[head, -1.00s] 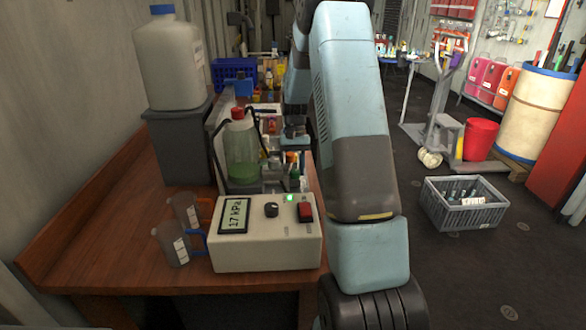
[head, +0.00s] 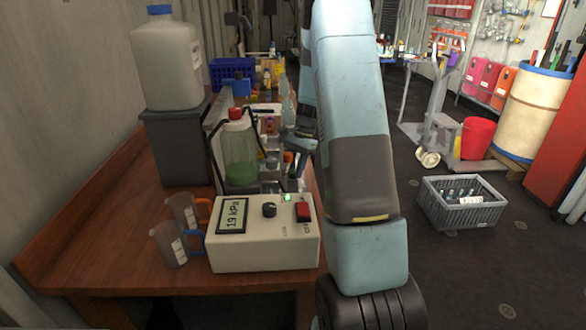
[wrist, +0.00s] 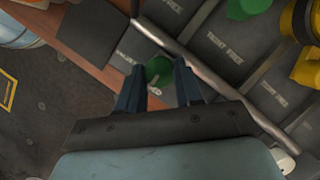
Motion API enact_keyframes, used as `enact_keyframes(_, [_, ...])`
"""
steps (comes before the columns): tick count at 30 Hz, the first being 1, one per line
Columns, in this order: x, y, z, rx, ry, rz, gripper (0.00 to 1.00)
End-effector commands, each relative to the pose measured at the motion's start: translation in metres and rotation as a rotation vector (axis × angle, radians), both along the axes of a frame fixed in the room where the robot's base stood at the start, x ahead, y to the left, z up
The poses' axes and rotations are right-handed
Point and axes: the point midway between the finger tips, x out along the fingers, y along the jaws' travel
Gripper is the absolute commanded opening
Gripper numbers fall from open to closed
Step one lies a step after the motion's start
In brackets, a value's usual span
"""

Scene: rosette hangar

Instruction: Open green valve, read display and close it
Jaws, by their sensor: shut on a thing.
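The green valve (wrist: 158,72) is a small round knob on a grey labelled panel, between the two fingers of my gripper (wrist: 159,88). My gripper is shut on it, and the fingers hide its sides. In the head view my gripper (head: 297,148) is beside the bottle stand, partly hidden by my arm; the valve cannot be made out there. The display (head: 233,216) is on a white box (head: 265,255) at the table's near end and seems to read 19 kPa. A small green light (head: 287,197) is lit on the box.
A clear bottle with green liquid (head: 239,160) and two grey cups (head: 170,243) stand near the box. Another green knob (wrist: 247,8) and a yellow knob (wrist: 306,66) are close by on the panel. A grey crate (head: 461,203) stands on the floor at right.

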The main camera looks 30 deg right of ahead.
Motion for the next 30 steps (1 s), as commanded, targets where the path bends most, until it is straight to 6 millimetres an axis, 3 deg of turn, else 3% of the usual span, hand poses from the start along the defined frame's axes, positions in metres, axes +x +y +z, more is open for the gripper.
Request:
enact_keyframes(18, [0.0032, 0.0061, 0.0011, 0.006, -0.005, -0.032, 0.05])
enact_keyframes(19, [0.0033, 0.0060, 0.0011, 0.006, -0.005, -0.032, 0.38])
enact_keyframes(26, [0.0020, 0.0040, 0.0006, 0.004, -0.003, -0.033, 0.60])
enact_keyframes(30, [0.0013, 0.0030, 0.0005, 0.002, -0.003, -0.034, 0.60])
